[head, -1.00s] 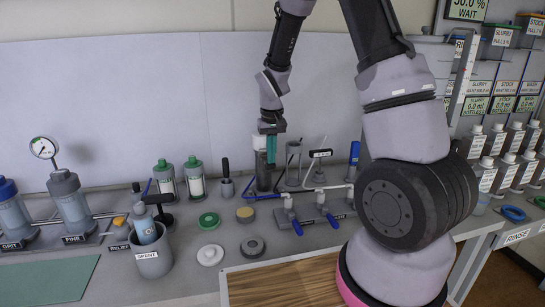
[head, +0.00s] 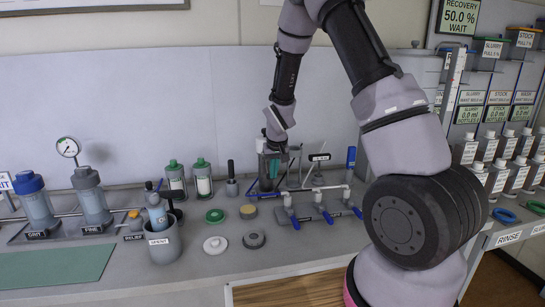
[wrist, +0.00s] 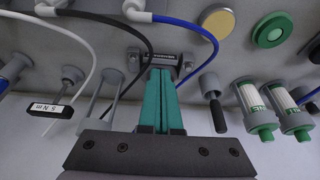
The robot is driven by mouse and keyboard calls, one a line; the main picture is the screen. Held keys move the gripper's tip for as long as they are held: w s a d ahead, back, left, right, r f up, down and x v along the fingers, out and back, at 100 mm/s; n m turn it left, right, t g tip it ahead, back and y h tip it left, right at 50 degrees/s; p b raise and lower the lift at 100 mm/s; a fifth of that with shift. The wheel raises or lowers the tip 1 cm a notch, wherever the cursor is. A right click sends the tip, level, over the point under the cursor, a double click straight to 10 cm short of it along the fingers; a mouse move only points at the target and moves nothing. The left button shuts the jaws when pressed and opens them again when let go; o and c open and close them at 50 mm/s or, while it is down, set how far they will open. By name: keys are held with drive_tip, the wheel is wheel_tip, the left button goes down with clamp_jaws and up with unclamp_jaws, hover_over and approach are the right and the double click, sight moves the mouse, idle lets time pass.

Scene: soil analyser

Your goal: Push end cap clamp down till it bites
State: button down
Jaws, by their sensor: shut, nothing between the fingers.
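My gripper (head: 273,172) is low over the upright fixture at the back middle of the bench in the head view. In the wrist view its two teal fingers (wrist: 160,80) are together and empty, pointing at a dark block (wrist: 163,60) with a small label I cannot read clearly. The fingertips overlap this block's near edge in the picture; I cannot tell whether they touch it. The block seems to belong to the end cap clamp, but the fingers hide part of it, so I cannot tell its position.
A valve manifold with blue levers (head: 328,216) stands right of the gripper. A tag on a stand (head: 319,157) and a blue handle (head: 351,157) rise nearby. Two green-capped cartridges (head: 203,180) stand left. A green ring (head: 214,216) and other discs lie in front.

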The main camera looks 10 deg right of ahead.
drive_tip(key=shift+w+f+t, duration=0.4)
drive_tip(key=shift+w+f, duration=0.05)
drive_tip(key=shift+f, duration=0.55)
drive_tip(key=shift+w+f+t, duration=0.4)
drive_tip(key=shift+w+f, duration=0.05)
drive_tip(key=shift+f, duration=0.6)
drive_tip(key=shift+w+f+t, duration=0.4)
drive_tip(key=shift+w+f, duration=0.05)
drive_tip(key=shift+f, duration=0.55)
drive_tip(key=shift+r, duration=0.2)
